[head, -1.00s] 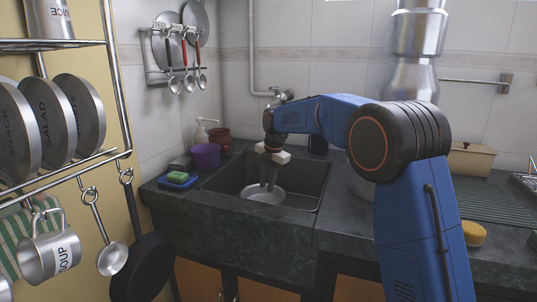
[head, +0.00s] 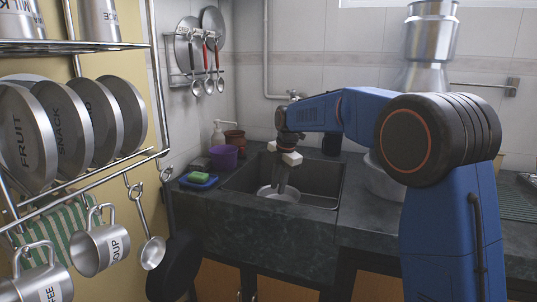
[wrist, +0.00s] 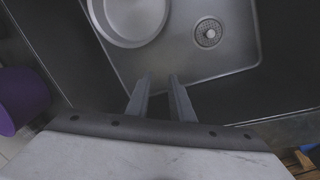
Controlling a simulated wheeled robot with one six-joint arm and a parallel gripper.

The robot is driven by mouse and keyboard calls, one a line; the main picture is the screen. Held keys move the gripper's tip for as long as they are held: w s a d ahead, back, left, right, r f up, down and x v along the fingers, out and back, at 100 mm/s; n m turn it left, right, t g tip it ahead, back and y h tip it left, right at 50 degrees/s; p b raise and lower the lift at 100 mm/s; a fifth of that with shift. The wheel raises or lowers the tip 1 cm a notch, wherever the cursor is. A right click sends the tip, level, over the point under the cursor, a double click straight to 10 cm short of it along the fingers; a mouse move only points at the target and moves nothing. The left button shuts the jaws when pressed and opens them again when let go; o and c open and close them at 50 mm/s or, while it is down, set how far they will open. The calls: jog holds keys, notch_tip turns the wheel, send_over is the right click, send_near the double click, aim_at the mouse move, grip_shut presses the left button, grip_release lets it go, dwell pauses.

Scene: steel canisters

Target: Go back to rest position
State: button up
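My blue arm reaches over the dark sink (head: 240,184) in the head view. My gripper (head: 281,183) points down into the basin. In the wrist view my gripper (wrist: 158,80) has two grey fingers with a gap between them, and nothing is between them. A round light metal pot or bowl (head: 281,196) stands in the basin near the fingers. In the wrist view the bowl (wrist: 136,20) lies beyond the fingertips, up and to the left, apart from them.
The sink drain (wrist: 208,33) is bare. A purple cup (head: 224,157) and a green sponge (head: 198,176) on a blue dish sit left of the sink. A rack with lids and hanging mugs (head: 99,247) stands close at left. A large metal pot (head: 381,178) stands right of the sink.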

jog(key=s+d+r+m, duration=0.2)
jog(key=s+d+m, duration=0.2)
jog(key=s, duration=0.3)
jog(key=s+d+r+m+t, duration=0.1)
jog(key=s+d+r+m, duration=0.1)
jog(key=s+d+m, duration=0.2)
jog(key=s+d+r+m, duration=0.2)
jog(key=s+d+m, duration=0.2)
jog(key=s+d, duration=0.4)
jog(key=shift+s+d+m+t+h, duration=0.15)
jog(key=shift+s+d, duration=0.05)
jog(key=shift+s, duration=0.95)
jog(key=shift+s+d+m+t+h, duration=0.15)
jog(key=shift+s+d, duration=0.05)
jog(key=shift+s, duration=0.9)
jog(key=s+d+f+m, duration=0.3)
jog(key=s+m, duration=0.1)
jog(key=s, duration=0.4)
jog(key=s+d+f+m+t, duration=0.1)
jog(key=s+f+m, duration=0.3)
jog(key=s, duration=0.4)
jog(key=s+d+f+m+h, duration=0.1)
jog(key=s+d+f+m, duration=0.2)
jog(key=s, duration=0.5)
jog(key=shift+s+d+f+m+t, duration=0.15)
jog(key=shift+s+d+m+t, duration=0.15)
jog(key=shift+d+m, duration=0.65)
jog(key=shift+a, duration=0.15)
